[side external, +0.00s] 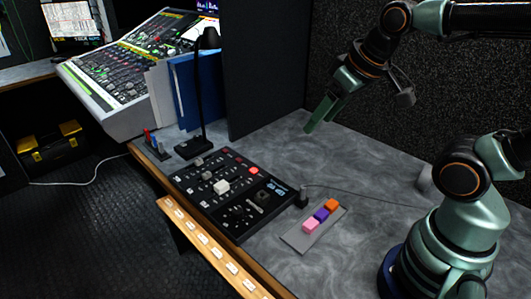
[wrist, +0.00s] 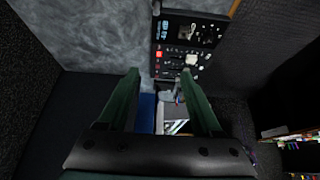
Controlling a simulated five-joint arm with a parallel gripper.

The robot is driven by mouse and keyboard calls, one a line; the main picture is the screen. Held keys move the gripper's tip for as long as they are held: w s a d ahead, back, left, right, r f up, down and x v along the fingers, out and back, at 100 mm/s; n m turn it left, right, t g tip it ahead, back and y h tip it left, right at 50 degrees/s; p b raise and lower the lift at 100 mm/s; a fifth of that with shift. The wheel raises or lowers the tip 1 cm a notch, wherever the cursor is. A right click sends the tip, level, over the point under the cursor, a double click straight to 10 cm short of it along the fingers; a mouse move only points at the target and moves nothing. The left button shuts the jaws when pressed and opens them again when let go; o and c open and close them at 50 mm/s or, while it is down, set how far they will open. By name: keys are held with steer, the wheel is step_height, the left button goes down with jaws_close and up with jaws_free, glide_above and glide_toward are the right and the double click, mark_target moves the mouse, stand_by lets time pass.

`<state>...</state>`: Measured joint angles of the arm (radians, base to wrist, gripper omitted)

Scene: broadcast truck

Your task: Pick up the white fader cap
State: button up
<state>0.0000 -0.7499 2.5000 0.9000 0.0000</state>
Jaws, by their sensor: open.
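The white fader cap (side external: 221,187) sits on the black control panel (side external: 240,225), near its middle, at the front of the grey desk. My gripper (side external: 308,130) is raised above the back of the desk, behind and to the right of the panel, well apart from the cap. In the wrist view my gripper (wrist: 161,73) has its two green fingers spread with nothing held between them.
A grey tray (side external: 292,240) with pink, purple and orange blocks lies right of the panel. A black lamp (side external: 197,143), blue folders (side external: 188,90) and a small rack (side external: 158,152) stand behind-left. A dark partition (side external: 262,70) stands behind.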

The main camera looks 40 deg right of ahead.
steer(key=m+g, duration=0.6)
steer(key=m, duration=1.2)
glide_above(221, 184)
step_height(221, 184, down, 9)
step_height(221, 184, down, 12)
steer(key=shift+f, duration=0.25)
jaws_close()
